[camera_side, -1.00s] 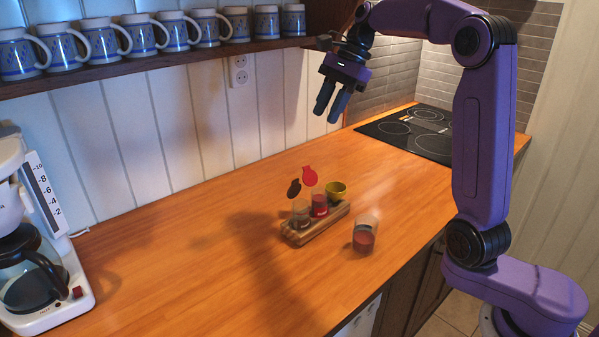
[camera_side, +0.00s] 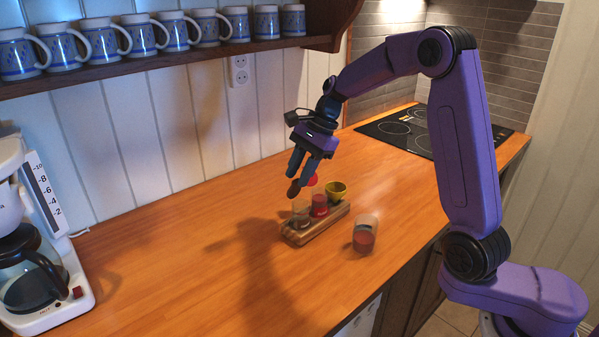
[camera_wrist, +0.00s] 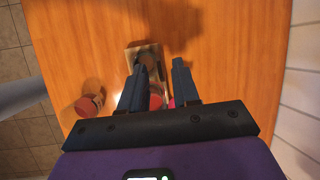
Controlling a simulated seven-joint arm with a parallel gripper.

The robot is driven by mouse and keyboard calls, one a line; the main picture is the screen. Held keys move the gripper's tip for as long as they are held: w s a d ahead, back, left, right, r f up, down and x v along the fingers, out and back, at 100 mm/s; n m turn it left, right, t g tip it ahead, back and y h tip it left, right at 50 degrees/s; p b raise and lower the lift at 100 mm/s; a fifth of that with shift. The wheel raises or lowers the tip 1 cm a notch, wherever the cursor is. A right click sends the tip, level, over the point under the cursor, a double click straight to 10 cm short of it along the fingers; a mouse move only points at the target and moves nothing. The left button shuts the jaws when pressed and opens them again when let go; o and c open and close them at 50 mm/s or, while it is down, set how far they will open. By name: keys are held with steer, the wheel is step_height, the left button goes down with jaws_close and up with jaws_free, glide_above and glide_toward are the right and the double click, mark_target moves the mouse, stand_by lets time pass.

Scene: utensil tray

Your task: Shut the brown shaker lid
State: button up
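The brown lid (camera_side: 294,189) stands raised, open, above its clear shaker (camera_side: 301,211), at the left end of a small wooden rack (camera_side: 300,237). My gripper (camera_side: 295,176) is just above the brown lid, fingers pointing down; I cannot tell whether they touch it. In the wrist view my gripper (camera_wrist: 156,67) is open, with a clear gap between the fingers. The wooden rack (camera_wrist: 133,48) shows beyond and between the fingertips, with a dark round shape on it that may be the brown lid.
A red shaker (camera_side: 320,205) with its raised red lid (camera_side: 312,180) stands beside the clear one. A glass with red contents (camera_side: 364,238) stands in front. A coffee maker (camera_side: 40,270) is far left; the counter between is clear.

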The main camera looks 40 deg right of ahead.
steer(key=shift+f, duration=0.15)
jaws_close()
steer(key=shift+s, duration=0.1)
steer(key=s+f+n+t+y, duration=0.1)
steer(key=s+f+t, duration=0.3)
steer(key=t, duration=0.6)
steer(key=shift+s+n+y, duration=0.3)
steer(key=shift+s+n, duration=0.4)
stand_by(0.6)
steer(key=shift+d+f, duration=0.1)
steer(key=shift+f, duration=0.05)
